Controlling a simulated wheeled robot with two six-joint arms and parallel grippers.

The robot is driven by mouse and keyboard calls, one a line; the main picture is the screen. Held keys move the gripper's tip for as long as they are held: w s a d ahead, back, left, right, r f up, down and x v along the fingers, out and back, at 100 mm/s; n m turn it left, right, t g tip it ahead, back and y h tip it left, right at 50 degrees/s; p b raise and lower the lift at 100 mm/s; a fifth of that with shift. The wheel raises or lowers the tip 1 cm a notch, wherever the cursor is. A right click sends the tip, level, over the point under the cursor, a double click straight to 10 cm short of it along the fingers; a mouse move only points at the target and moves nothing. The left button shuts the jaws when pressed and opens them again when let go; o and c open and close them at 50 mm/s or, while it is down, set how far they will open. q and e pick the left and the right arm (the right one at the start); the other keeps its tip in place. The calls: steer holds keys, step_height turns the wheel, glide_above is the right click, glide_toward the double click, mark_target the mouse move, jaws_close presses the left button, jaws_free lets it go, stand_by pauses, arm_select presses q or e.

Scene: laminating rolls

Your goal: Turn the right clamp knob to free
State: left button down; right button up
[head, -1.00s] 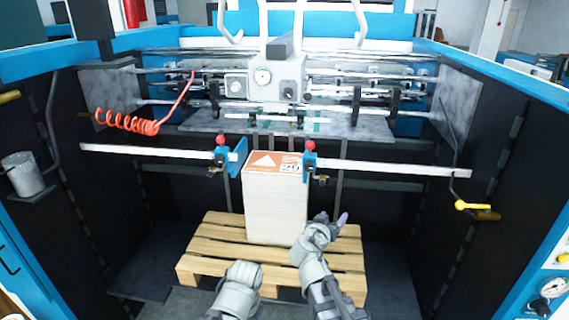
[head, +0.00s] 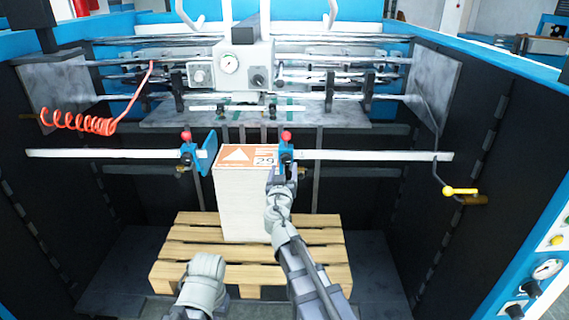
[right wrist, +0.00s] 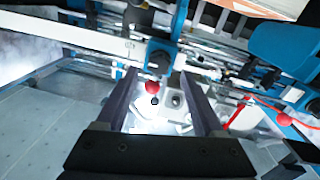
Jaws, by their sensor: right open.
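The right clamp knob (head: 286,135) is a small red ball on top of the right blue clamp (head: 284,157), which sits on the right white rail. My right gripper (head: 283,176) is just below and in front of that clamp, and it partly hides the clamp's lower part. In the right wrist view the red knob (right wrist: 153,88) shows between the two dark, spread fingers of the right gripper (right wrist: 160,80). I see no clear contact with it. My left gripper (head: 205,266) is low in front of the pallet, and its fingers cannot be made out.
A paper stack (head: 242,200) with an orange-printed top stands on a wooden pallet (head: 185,250). The left clamp (head: 208,150) carries its own red knob (head: 186,136). White rails (head: 380,155) cross both sides. A red coiled hose (head: 80,122) hangs at left.

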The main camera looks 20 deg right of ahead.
mark_target(285, 161)
steer(key=x, duration=0.4)
steer(key=shift+w+d, duration=0.1)
steer(key=shift+w, duration=0.2)
steer(key=shift+s, duration=0.1)
jaws_close()
